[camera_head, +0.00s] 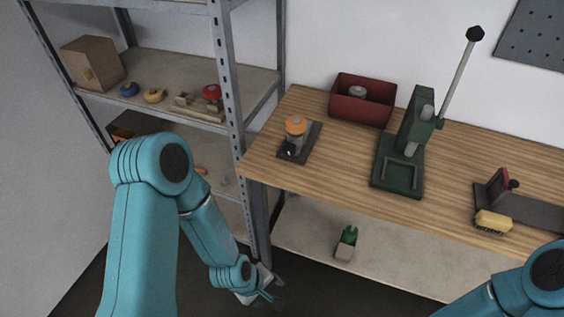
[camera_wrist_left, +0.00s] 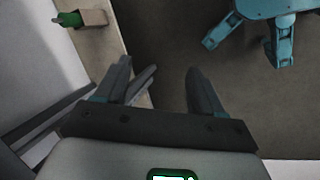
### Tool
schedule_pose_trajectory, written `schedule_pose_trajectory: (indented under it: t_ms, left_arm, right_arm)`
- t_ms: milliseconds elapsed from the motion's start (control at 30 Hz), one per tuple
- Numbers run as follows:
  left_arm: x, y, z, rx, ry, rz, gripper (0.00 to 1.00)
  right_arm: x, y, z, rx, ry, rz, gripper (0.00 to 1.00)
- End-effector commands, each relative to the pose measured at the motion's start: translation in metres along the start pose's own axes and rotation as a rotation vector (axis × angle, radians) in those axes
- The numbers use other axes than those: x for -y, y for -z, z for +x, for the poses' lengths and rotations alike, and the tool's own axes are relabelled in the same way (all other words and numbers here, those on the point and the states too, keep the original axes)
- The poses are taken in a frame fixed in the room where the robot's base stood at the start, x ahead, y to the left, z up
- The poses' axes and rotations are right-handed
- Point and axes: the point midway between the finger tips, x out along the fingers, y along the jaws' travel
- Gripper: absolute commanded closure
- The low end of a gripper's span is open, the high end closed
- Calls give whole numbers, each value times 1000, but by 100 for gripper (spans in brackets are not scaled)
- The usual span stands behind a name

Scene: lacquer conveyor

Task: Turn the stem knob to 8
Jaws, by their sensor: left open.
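A device with an orange round knob (camera_head: 296,125) on top stands on a dark base plate (camera_head: 313,140) near the left end of the workbench, in the head view. I take it for the stem knob; any numbers on it are too small to read. My left gripper (camera_head: 268,292) is low in front of the bench, beside the shelf post, well below and apart from the knob. In the left wrist view my left gripper (camera_wrist_left: 160,82) has its fingers apart with nothing between them. My right arm shows at the lower right of the head view, but its gripper is out of frame.
The wooden workbench (camera_head: 350,195) holds a red bin (camera_head: 363,100), a green lever press (camera_head: 405,150) and a yellow brush (camera_head: 493,222). A metal shelf post (camera_head: 232,100) stands left of it. A green item in a small box (camera_head: 346,243) sits on the lower shelf.

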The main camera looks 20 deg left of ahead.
Motion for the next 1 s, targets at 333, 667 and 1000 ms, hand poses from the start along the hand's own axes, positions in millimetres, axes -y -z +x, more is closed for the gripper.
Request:
schedule_pose_trajectory:
  t_ms: [333, 667, 1000]
  left_arm:
    - [-65, 63, -4, -133, -282, -714, 32]
    - [-163, 116, -96, 182, -1057, -1468, 32]
    - [-155, 89, -175, 570, -1391, -1498, 32]
  right_arm:
    - [-19, 1, 53, 0, 0, 0, 57]
    - [-70, 4, 194, 0, 0, 0, 57]
    - [-102, 6, 281, 0, 0, 0, 57]
